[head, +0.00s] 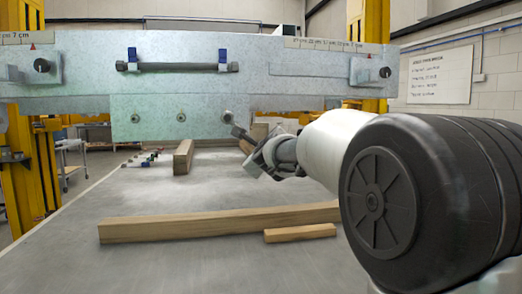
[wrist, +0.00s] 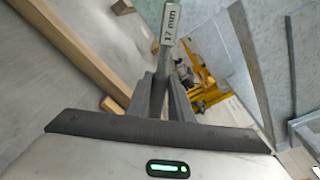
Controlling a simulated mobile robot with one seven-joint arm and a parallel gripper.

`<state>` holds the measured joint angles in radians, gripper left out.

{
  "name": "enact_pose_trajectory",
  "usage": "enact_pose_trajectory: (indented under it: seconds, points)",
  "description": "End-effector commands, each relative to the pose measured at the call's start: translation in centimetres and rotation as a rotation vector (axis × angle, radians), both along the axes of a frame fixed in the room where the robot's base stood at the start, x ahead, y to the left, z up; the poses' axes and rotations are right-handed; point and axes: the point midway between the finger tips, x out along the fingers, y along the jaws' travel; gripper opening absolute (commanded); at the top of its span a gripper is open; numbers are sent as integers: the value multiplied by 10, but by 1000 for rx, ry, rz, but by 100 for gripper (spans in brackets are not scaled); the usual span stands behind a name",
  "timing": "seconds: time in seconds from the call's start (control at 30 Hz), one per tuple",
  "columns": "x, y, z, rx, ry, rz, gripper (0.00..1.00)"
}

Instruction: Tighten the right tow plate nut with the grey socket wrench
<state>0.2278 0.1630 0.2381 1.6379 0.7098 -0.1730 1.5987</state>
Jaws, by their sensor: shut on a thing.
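The galvanised tow plate (head: 155,128) hangs under the frame's beam, with a row of nuts along it. The right tow plate nut (head: 228,117) is near its right edge. My gripper (head: 262,158) is just below and right of that nut. It is shut on the grey socket wrench (head: 240,133), whose end points up-left close to the nut. I cannot tell whether the socket sits on the nut.
The beam (head: 90,95) spans above, with a dark bar (head: 178,67) in blue clips. Timber lies on the grey bench: a long piece (head: 210,224), a short one (head: 300,233) and another (head: 184,156) behind. Small coloured items (head: 142,159) lie at the left. The bench middle is clear.

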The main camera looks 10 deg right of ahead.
Motion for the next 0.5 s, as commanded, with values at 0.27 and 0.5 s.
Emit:
enact_pose_trajectory:
  seconds: [0.27, 0.5]
  points:
    - [-8, 0, 2, 0, -4, -1, 0]
    - [-8, 0, 2, 0, -4, -1, 0]
